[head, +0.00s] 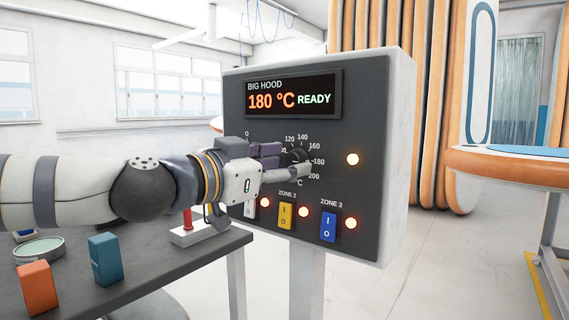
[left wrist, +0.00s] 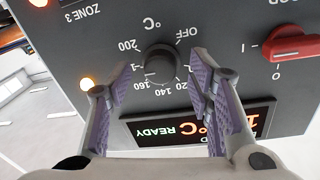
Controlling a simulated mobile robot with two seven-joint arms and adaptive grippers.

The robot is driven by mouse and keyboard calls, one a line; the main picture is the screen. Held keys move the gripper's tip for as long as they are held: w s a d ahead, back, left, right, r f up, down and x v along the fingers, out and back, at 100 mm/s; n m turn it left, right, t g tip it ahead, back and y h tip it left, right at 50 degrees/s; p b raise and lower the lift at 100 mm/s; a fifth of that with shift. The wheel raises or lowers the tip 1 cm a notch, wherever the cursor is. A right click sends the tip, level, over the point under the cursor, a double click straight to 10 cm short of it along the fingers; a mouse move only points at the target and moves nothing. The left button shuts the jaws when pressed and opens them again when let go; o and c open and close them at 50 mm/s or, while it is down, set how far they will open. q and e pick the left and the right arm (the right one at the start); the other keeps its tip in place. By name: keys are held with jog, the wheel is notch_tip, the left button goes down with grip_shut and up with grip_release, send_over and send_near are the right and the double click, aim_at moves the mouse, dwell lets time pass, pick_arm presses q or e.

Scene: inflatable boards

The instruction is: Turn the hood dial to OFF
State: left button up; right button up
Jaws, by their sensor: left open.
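The hood dial (head: 297,155) is a round black knob on the dark face of the hood control box (head: 372,110). In the left wrist view the dial (left wrist: 160,63) appears upside down, with OFF and temperature marks around it. Its pointer direction is not clear. The display (head: 292,94) reads BIG HOOD, 180 °C, READY. My left gripper (head: 289,161) is at the panel, partly covering the dial and its scale. In the wrist view its open purple-padded fingers (left wrist: 160,76) stand on either side of the dial, with gaps visible. My right gripper is not in view.
A red rotary switch (left wrist: 292,48) is beside the dial. Below are yellow (head: 286,215) and blue (head: 328,227) zone switches and lit orange lamps. A dark table (head: 150,265) with an orange box (head: 37,288) and a blue box (head: 105,259) stands below my left arm.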

pick_arm(q)
jog(key=shift+w+d, duration=0.25)
jog(key=shift+c, duration=0.4)
grip_shut()
